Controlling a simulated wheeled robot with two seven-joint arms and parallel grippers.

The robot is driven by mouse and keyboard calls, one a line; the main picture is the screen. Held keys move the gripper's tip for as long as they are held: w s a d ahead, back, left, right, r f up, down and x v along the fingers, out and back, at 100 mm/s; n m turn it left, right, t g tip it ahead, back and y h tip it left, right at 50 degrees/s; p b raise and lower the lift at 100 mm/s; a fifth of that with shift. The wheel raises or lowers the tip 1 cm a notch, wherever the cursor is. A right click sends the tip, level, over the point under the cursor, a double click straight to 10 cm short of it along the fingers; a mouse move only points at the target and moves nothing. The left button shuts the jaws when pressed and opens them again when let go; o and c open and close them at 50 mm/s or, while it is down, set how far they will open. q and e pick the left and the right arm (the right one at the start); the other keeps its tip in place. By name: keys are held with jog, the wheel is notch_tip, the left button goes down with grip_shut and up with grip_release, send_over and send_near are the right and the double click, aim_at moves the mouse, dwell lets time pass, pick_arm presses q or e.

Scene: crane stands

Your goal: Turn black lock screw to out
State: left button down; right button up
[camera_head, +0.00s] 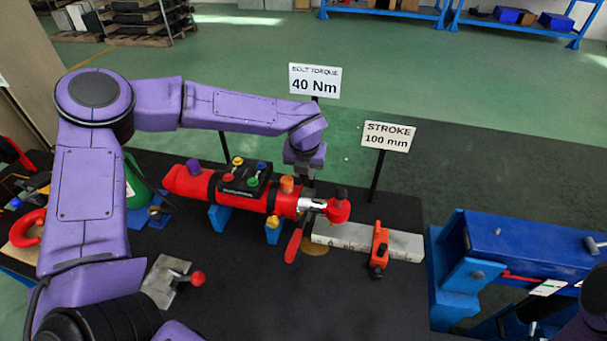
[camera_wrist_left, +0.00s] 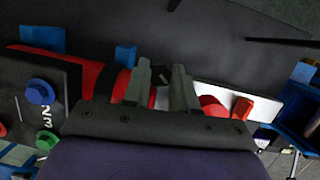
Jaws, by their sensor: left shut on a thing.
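A red cylinder (camera_head: 222,190) lies across blue supports on the black table, with a black control block (camera_head: 246,178) with coloured knobs on top. A silver rod with a red end (camera_head: 338,211) sticks out at its right. My left gripper (camera_head: 307,187) reaches down from above at the right end of the cylinder. In the left wrist view its two fingers (camera_wrist_left: 161,84) close around a small dark piece, which looks like the black lock screw (camera_wrist_left: 160,71). The fingers hide most of the screw, so its turn position cannot be told. My right gripper is not in view.
A grey scale bar (camera_head: 338,236) with an orange slider (camera_head: 380,244) lies right of the cylinder. Signs read 40 Nm (camera_head: 314,82) and STROKE 100 mm (camera_head: 387,136). A red lever (camera_head: 294,243) hangs in front. A blue frame (camera_head: 525,250) stands at right.

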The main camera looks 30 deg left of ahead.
pick_arm(q)
jog(key=shift+w+d+f+n+g+y+b, duration=0.1)
jog(key=shift+n+g+y+b, duration=0.1)
jog(key=shift+n+y+b, duration=0.25)
jog(key=shift+w+n+g+y+b, duration=0.1)
jog(key=shift+n+g+y+b, duration=0.1)
jog(key=shift+n+y, duration=0.45)
jog(key=n+y, duration=0.1)
jog(key=n+g+y+b, duration=0.1)
jog(key=n, duration=0.1)
jog(key=shift+w+d+g, duration=0.1)
jog(key=shift+d+g, duration=0.05)
jog(key=shift+g, duration=0.15)
jog(key=n+g+y+b, duration=0.1)
jog(key=n+g, duration=0.1)
jog(key=n, duration=0.1)
jog(key=shift+w, duration=0.1)
jog(key=shift+n+g+y, duration=0.6)
jog(key=shift+n+g, duration=0.4)
jog(key=shift+n, duration=0.2)
jog(key=shift+w, duration=0.1)
jog(key=c, duration=0.9)
grip_release()
jog(key=shift+f, duration=0.1)
